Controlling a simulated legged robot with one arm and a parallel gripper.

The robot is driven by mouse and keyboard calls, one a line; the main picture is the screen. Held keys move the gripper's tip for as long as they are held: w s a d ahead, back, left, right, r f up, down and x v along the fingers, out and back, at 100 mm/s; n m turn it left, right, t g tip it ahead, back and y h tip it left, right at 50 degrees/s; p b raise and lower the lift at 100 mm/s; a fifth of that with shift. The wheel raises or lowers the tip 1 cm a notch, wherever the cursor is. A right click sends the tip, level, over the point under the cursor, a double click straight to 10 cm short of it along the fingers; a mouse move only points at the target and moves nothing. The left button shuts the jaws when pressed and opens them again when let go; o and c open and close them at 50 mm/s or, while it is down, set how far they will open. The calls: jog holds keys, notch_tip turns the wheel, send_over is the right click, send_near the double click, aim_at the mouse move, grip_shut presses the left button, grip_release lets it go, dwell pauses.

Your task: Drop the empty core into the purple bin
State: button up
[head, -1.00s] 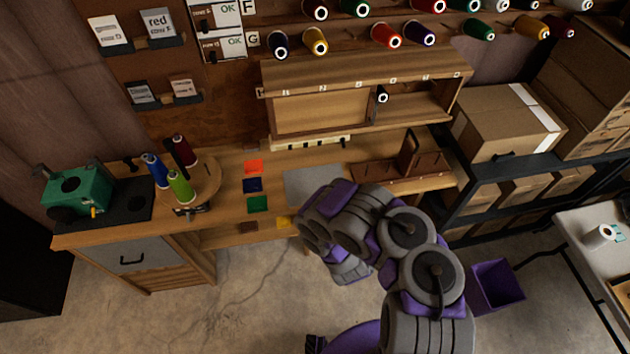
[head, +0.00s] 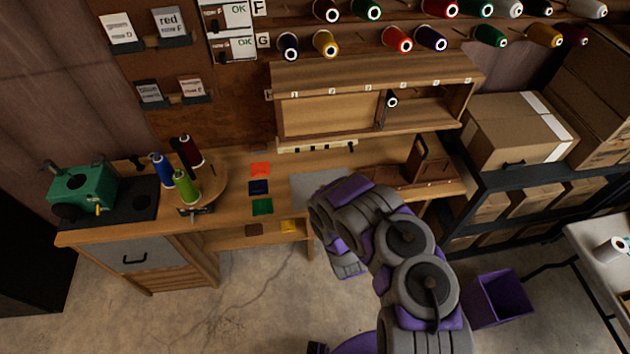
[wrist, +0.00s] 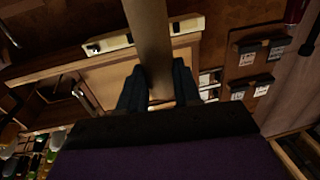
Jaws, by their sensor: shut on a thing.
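My gripper (wrist: 158,88) shows in the wrist view, its two dark fingers shut on a plain brown tube, the empty core (wrist: 149,35). The core extends from between the fingers to the top edge of that view. In the head view my arm hides the gripper and the core.
A wooden workbench (head: 240,232) holds a green machine (head: 82,190) and several thread cones. Shelving with cardboard boxes (head: 515,130) stands behind the bin. A pale table (head: 600,250) is at the right edge. Concrete floor lies clear before the bench.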

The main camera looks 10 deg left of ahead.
jog(key=w+a+f+b, duration=0.1)
jog(key=w, duration=0.2)
jog(key=w+a+f+b, duration=0.1)
jog(key=w+a+f, duration=0.1)
jog(key=w, duration=0.1)
jog(key=w+a+f+b, duration=0.1)
jog(key=w, duration=0.3)
jog(key=shift+a+f, duration=0.2)
jog(key=shift+f, duration=0.15)
jog(key=shift+s+r, duration=0.1)
jog(key=o, duration=1)
jog(key=p+v, duration=0.2)
jog(key=v, duration=1)
